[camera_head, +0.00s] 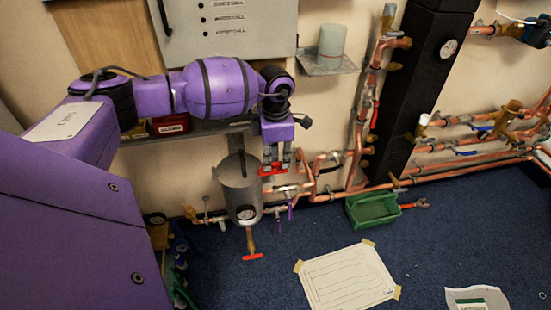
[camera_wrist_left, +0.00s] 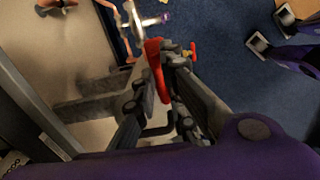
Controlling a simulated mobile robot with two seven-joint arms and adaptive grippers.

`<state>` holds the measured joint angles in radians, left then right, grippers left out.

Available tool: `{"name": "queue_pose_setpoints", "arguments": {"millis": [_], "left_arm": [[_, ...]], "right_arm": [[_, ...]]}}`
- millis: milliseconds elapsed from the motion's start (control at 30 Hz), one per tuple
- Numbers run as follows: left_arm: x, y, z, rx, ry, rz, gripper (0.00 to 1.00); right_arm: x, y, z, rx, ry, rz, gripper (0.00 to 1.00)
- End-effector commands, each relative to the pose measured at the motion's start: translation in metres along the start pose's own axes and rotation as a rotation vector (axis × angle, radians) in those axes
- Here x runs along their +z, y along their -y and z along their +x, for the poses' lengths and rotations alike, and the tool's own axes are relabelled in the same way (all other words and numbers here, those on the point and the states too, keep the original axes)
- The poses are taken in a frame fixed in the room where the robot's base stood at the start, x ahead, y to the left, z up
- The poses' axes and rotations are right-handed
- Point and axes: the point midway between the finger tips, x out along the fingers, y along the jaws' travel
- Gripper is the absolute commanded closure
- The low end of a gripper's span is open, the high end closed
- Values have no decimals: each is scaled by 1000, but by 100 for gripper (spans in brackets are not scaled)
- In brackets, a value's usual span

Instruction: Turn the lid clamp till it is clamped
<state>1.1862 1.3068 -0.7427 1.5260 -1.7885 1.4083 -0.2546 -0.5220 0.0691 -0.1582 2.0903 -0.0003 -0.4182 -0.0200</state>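A grey cylindrical pot (camera_head: 239,190) with a dial on its front stands by the wall in the head view. A red bar handle (camera_head: 272,170), which looks like the lid clamp, shows beside the pot's top. My left gripper (camera_head: 277,165) points down at it from above. In the left wrist view the red bar (camera_wrist_left: 157,68) lies between the two fingertips, close to both. The fingers stand somewhat apart, and whether they press on the bar is unclear. The clamp's seat is hidden.
A red-handled valve (camera_head: 252,256) hangs below the pot. Copper pipes (camera_head: 330,185) run close to its right along the wall. A green tray (camera_head: 373,208) and a taped paper sheet (camera_head: 346,277) lie on the blue floor. A shelf edge (camera_head: 190,133) runs behind my left arm.

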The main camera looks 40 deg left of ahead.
Motion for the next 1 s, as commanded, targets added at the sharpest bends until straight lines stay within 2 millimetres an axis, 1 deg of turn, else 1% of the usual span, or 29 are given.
{"name": "queue_pose_setpoints", "arguments": {"millis": [33, 133, 433, 533, 667, 900, 1000], "left_arm": [[1, -1, -1, 3, 2, 4, 84], [0, -1, -1, 2, 2, 3, 71], [0, 0, -1, 1, 1, 1, 71], [0, -1, -7, 2, 1, 0, 71], [1, -1, -27, 4, 4, 0, 71], [0, -1, -78, 4, 2, 1, 71], [1, -1, -96, 4, 2, 2, 71]], "right_arm": [[1, 0, 0, 0, 1, 0, 33], [1, 0, 0, 0, 2, 0, 33], [3, 1, -1, 0, 4, 2, 33], [2, 1, 0, 0, 4, 2, 33], [2, 0, 0, 0, 2, 1, 33], [1, 0, 0, 0, 2, 1, 33], [1, 0, 0, 0, 1, 1, 33]]}}
